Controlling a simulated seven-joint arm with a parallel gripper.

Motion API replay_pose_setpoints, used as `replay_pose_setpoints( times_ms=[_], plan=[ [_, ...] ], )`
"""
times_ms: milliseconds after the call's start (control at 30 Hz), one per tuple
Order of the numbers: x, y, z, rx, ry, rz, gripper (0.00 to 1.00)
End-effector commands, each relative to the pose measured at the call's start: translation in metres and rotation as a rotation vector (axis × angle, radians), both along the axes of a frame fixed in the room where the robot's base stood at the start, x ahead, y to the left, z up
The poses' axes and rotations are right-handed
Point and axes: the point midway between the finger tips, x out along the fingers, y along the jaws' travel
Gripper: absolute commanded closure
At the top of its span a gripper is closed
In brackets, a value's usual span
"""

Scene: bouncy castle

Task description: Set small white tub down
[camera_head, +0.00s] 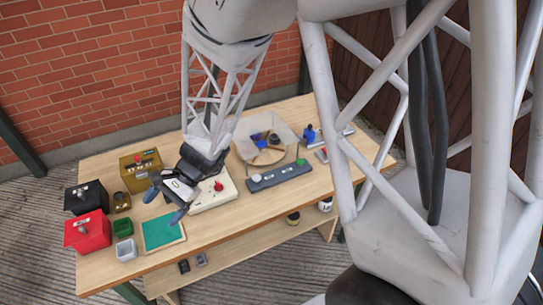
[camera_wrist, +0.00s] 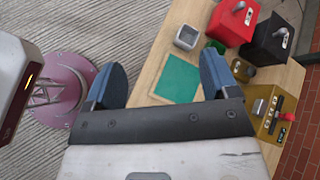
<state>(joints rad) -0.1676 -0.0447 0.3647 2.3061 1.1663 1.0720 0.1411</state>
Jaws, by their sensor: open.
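The small white tub (camera_head: 126,250) stands upright on the wooden table near its front left edge, beside a teal mat. It also shows in the wrist view (camera_wrist: 187,38), and it looks empty. My gripper (camera_head: 165,205) is open, with nothing between its blue fingers. It hangs above the table, up and to the right of the tub and apart from it. In the wrist view my gripper (camera_wrist: 160,80) has its fingers spread wide, and the tub lies beyond them.
A green tub (camera_head: 123,228), a red box (camera_head: 88,233), a black box (camera_head: 86,196) and a gold box (camera_head: 141,171) crowd the table's left end. The teal mat (camera_head: 163,232) is bare. A white box with a red button (camera_head: 218,187) stands right of my gripper.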

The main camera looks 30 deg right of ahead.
Motion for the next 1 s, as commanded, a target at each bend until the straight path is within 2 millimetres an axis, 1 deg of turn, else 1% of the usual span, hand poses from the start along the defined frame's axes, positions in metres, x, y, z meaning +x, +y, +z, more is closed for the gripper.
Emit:
replay_pose_setpoints(
  times_ms=[33, 300, 667, 1000],
  plan=[
    [-0.005, -0.007, 0.012, -0.017, -0.038, 0.027, 0.20],
    [-0.033, -0.048, 0.057, -0.140, -0.220, 0.188, 0.20],
    [-0.072, -0.107, 0.107, -0.346, -0.449, 0.382, 0.20],
    [-0.110, -0.165, 0.150, -0.581, -0.644, 0.547, 0.20]
  ],
)
